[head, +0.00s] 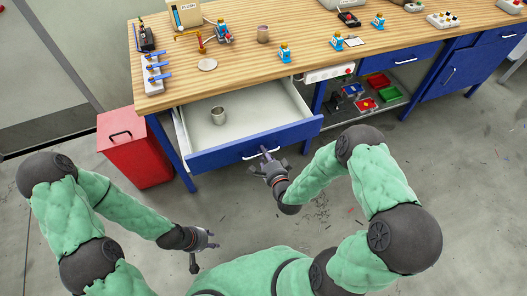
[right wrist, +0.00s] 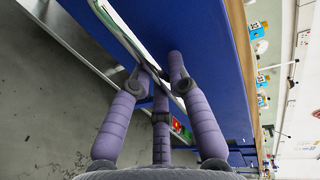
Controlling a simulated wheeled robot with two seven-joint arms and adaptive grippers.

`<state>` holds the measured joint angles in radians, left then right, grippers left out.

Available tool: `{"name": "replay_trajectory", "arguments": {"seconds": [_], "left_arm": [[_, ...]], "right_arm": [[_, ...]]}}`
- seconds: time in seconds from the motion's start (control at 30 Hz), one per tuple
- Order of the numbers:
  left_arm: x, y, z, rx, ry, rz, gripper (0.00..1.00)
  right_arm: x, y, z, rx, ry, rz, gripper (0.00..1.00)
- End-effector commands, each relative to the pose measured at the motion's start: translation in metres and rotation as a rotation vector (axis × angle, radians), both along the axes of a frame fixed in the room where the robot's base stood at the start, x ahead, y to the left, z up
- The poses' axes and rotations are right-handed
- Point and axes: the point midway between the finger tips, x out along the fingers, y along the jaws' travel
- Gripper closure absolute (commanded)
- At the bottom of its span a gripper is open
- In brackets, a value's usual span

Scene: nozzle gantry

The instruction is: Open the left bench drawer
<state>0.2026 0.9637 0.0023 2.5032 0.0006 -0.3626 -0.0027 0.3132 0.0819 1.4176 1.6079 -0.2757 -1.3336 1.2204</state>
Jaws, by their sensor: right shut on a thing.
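The left bench drawer (head: 255,142) has a blue front and is pulled well out from under the wooden bench top, its pale inside showing. My right gripper (head: 267,154) is at the middle of the drawer front, shut on the drawer's silvery bar handle (head: 278,153). In the right wrist view its purple fingers (right wrist: 158,68) reach around the handle (right wrist: 122,35) against the blue front (right wrist: 205,50). My left gripper (head: 205,250) is open and empty, low above the floor, apart from the drawer.
A red bin (head: 133,150) stands left of the drawer. Coloured trays (head: 378,82) sit on a shelf to the right. The floor before the drawer is mostly clear.

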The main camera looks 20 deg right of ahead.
Motion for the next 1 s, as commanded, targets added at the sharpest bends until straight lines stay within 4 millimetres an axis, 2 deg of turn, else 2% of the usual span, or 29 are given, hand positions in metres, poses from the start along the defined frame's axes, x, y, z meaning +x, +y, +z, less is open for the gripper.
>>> {"name": "replay_trajectory", "arguments": {"seconds": [0.17, 0.2, 0.23, 0.53, 0.67, 0.77, 1.0], "left_arm": [[0.000, 0.000, 0.000, 0.000, 0.000, 0.000, 0.60], [0.000, 0.000, 0.000, 0.000, 0.000, 0.000, 0.60], [0.000, 0.000, 0.000, 0.000, 0.000, 0.000, 0.60], [0.000, 0.000, 0.000, 0.000, 0.000, 0.000, 0.60], [0.000, 0.000, 0.000, 0.000, 0.000, 0.000, 0.60], [0.000, 0.000, 0.000, 0.000, 0.000, 0.000, 0.60], [0.000, 0.000, 0.000, 0.000, 0.000, 0.000, 0.60]], "right_arm": [[0.000, 0.000, 0.000, 0.000, 0.001, -0.001, 1.00], [0.000, 0.000, 0.000, 0.000, 0.001, -0.001, 0.73], [0.000, 0.000, 0.000, 0.000, 0.001, -0.001, 0.71], [0.000, 0.000, 0.000, 0.000, 0.001, 0.000, 0.71], [-0.007, -0.001, 0.001, 0.000, 0.002, 0.000, 0.71], [-0.020, -0.001, 0.004, 0.001, 0.002, -0.001, 0.71], [-0.067, -0.003, 0.013, 0.000, 0.003, -0.003, 0.71]]}}
